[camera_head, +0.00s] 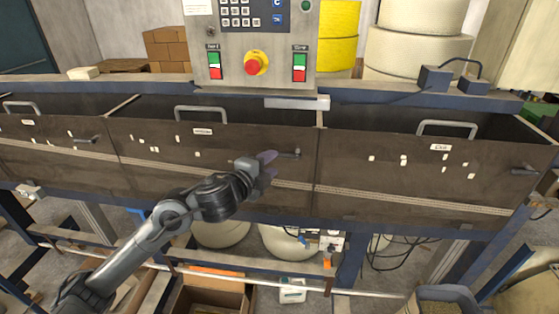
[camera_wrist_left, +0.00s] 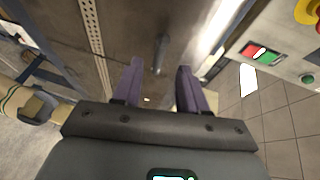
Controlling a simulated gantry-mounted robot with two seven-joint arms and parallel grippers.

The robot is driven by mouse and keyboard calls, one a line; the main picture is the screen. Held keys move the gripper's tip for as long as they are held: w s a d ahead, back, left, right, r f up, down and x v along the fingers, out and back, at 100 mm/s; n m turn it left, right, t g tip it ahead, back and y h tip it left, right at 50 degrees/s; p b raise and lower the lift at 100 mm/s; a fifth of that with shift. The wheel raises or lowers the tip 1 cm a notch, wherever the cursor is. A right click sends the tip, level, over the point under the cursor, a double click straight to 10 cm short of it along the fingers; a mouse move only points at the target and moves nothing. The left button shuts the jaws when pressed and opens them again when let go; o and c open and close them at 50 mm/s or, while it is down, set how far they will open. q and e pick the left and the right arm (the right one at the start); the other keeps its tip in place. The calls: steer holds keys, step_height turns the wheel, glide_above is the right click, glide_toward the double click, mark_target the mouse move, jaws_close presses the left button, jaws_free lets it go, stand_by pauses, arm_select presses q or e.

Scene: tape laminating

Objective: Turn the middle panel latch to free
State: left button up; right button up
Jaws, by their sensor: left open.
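The middle panel (camera_head: 225,142) is a brown board on the front of the machine, with a handle at its top edge. Its latch (camera_head: 290,154) is a small dark lever near the panel's upper right corner, pointing left. My left gripper (camera_head: 268,165), with purple fingers, is open just left of the latch. In the left wrist view the latch (camera_wrist_left: 160,50) stands ahead, between the lines of the two open fingers of the left gripper (camera_wrist_left: 159,78), with nothing clasped. My right gripper is not in view.
A left panel (camera_head: 50,140) and a right panel (camera_head: 420,165) flank the middle one, each with a latch. A control box (camera_head: 255,50) with a red emergency button (camera_head: 256,63) stands above. Bins and a cardboard box (camera_head: 205,298) lie below.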

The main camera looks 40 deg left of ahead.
mark_target(282, 156)
arm_select(q)
steer(key=shift+x, duration=2.75)
jaws_close()
